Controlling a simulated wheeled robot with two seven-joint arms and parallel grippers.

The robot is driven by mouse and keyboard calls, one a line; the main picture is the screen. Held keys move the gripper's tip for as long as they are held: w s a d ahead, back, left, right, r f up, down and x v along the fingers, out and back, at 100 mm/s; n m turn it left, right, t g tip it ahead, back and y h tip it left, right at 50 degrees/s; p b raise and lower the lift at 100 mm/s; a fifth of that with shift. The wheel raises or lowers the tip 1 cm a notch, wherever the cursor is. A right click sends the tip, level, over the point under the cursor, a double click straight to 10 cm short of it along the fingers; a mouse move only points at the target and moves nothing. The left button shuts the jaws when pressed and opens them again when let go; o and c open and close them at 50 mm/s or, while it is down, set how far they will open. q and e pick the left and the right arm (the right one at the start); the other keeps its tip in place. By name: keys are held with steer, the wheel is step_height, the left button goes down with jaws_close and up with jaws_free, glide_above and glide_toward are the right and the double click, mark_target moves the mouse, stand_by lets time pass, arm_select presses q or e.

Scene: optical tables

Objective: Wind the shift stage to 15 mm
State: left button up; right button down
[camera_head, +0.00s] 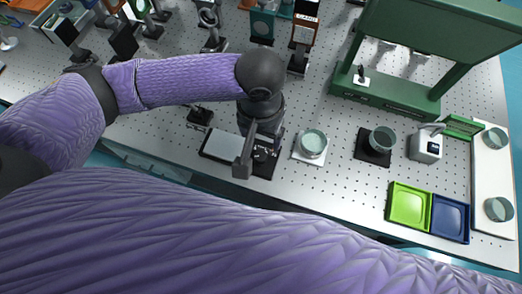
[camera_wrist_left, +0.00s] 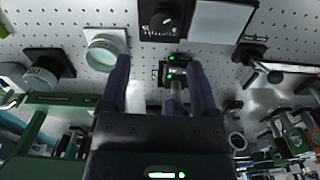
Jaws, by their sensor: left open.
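A small dark stage (camera_wrist_left: 176,72) with green lit marks shows in the left wrist view; I take it for the shift stage, but its reading is too small to tell. A grey cylindrical part (camera_wrist_left: 175,103) sticks out from it toward my palm. My left gripper (camera_wrist_left: 159,66) is open, with one finger on each side of this part; contact cannot be told. In the head view my left gripper (camera_head: 247,158) points down near the black dial panel (camera_head: 264,168), and my wrist hides the stage. My right gripper is not in view; a purple arm of mine crosses the bottom.
A pale plate (camera_head: 222,146) lies beside the dial panel. Glass dishes stand on a white pad (camera_head: 301,157) and a black pad (camera_head: 373,155). A green tray (camera_head: 408,205) and a blue tray (camera_head: 450,217) are at front right. A green frame (camera_head: 385,101) stands behind.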

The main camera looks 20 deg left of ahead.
mark_target(261, 155)
arm_select(q)
step_height(261, 155, down, 10)
steer(key=b, duration=0.4)
steer(key=shift+r, duration=0.1)
jaws_close()
